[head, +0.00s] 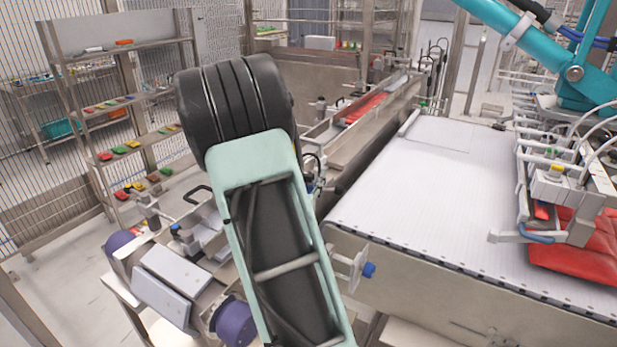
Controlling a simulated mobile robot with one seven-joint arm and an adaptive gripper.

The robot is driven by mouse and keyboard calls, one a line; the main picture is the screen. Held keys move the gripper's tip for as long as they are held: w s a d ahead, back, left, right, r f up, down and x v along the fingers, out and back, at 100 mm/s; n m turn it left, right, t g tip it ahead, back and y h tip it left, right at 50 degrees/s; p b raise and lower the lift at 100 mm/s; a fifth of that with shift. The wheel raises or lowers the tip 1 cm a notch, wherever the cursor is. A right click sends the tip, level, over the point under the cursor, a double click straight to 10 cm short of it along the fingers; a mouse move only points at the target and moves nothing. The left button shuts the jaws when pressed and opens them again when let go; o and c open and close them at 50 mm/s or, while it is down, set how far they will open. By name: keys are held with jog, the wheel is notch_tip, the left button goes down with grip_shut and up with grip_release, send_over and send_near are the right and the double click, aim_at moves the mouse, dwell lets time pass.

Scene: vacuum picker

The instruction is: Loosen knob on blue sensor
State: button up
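My arm, with a pale green link and a black ribbed joint, fills the middle of the head view. My gripper does not show, and I cannot tell if it is open or shut. A small blue knob (369,270) sits on a metal bracket (347,266) at the near left side of the conveyor, just right of my arm. Another small blue part (175,229) is on the machine left of my arm. I cannot tell which of these belongs to the blue sensor. My arm hides the area between them.
A white conveyor belt (430,190) runs at right, with a vacuum picker head (556,185) over red packs (580,250). Purple rollers (234,322) and grey plates (165,290) are at lower left. A shelf rack (125,110) with coloured packs stands at left. Floor is clear at far left.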

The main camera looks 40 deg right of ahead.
jog(key=v, duration=1.2)
dwell(0.4)
